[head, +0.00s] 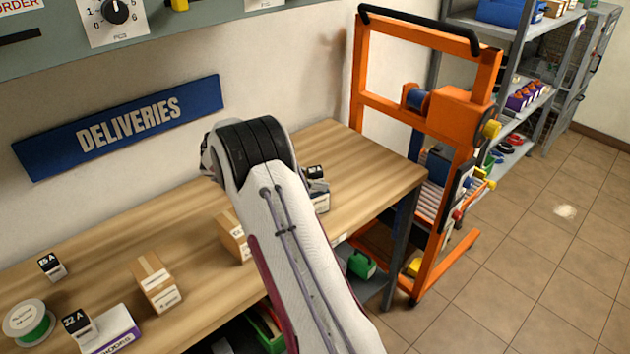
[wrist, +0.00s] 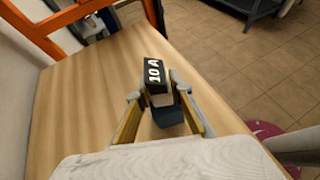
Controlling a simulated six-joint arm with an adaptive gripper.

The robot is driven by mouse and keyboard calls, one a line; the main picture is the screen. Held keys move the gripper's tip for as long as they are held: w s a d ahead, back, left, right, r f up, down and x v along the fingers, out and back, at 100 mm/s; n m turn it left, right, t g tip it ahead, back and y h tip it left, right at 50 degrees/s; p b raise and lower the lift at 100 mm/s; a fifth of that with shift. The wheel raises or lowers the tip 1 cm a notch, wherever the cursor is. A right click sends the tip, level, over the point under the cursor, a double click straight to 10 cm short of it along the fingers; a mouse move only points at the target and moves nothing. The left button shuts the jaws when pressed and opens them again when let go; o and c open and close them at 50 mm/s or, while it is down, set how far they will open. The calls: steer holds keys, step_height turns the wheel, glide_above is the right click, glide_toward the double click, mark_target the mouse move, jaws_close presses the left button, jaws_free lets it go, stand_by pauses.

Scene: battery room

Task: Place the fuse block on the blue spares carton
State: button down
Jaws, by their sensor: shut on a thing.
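The fuse block, with a black face marked 10 A (wrist: 155,73) and a pale lower part, is between the fingers of my gripper (wrist: 158,96) in the wrist view. My gripper is shut on it. A dark blue box, apparently the blue spares carton (wrist: 168,117), shows just below the block. I cannot tell whether the block touches it. In the head view the black top of the block (head: 315,172) shows just right of my arm, above a white-labelled box face (head: 321,203). My arm hides much of both, and most of the gripper.
Other fuse blocks marked 32 A (head: 78,326) and another rating (head: 51,266) stand at the left. Brown cartons (head: 157,283) (head: 234,237), a purple-white carton (head: 112,328) and a green-white spool (head: 28,322) share the bench (head: 375,178). An orange frame (head: 362,80) stands beyond its clear right end.

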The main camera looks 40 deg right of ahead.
steer(key=shift+f, duration=0.1)
steer(key=c, duration=1.8)
jaws_free()
steer(key=shift+a, duration=0.1)
steer(key=v, duration=1.2)
